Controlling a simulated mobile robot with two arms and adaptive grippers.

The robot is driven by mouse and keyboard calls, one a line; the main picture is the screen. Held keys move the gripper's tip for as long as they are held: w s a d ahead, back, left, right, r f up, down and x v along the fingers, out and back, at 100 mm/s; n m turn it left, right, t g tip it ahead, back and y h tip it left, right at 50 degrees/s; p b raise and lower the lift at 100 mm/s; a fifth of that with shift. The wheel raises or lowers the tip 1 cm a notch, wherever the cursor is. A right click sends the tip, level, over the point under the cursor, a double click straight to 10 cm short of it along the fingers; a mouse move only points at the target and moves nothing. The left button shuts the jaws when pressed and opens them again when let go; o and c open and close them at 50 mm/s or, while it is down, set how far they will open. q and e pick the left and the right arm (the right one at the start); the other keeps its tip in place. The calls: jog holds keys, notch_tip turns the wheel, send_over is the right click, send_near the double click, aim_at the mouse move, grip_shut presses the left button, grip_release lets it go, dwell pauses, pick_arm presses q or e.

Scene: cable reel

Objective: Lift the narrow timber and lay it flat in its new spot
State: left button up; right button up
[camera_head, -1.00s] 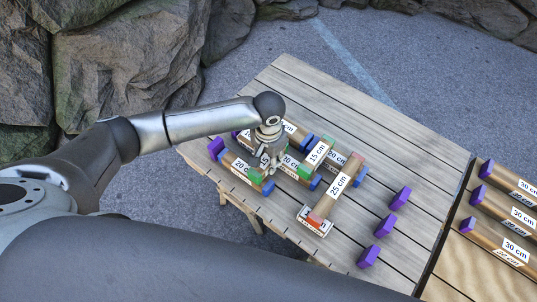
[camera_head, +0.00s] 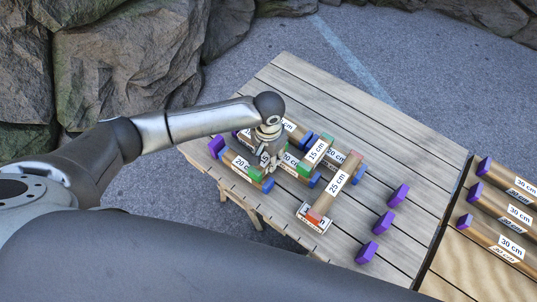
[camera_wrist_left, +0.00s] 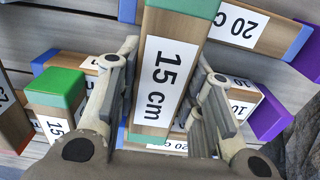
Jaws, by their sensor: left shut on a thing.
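My left gripper (camera_head: 267,163) comes down over the timbers on the left part of the wooden table. In the left wrist view, its fingers (camera_wrist_left: 165,72) are shut on the two sides of a narrow 15 cm timber (camera_wrist_left: 166,78) with green ends. In the head view the gripper hides most of this timber; one green end (camera_head: 256,174) shows beside the fingers. A second green-ended 15 cm timber (camera_head: 317,151) lies across blue-ended timbers to the right. I cannot tell whether the gripped timber is clear of the ones below. My right gripper is not in view.
Blue-ended 20 cm timbers (camera_head: 243,168) lie close around the gripper. Purple blocks (camera_head: 383,223) stand toward the table's right side. The table's far part (camera_head: 340,95) is clear.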

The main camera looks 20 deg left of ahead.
pick_arm(q)
jog(key=shift+f, duration=0.2)
jog(key=o, duration=1.1)
jog(key=shift+o, duration=0.2)
notch_tip(320, 180, up, 12)
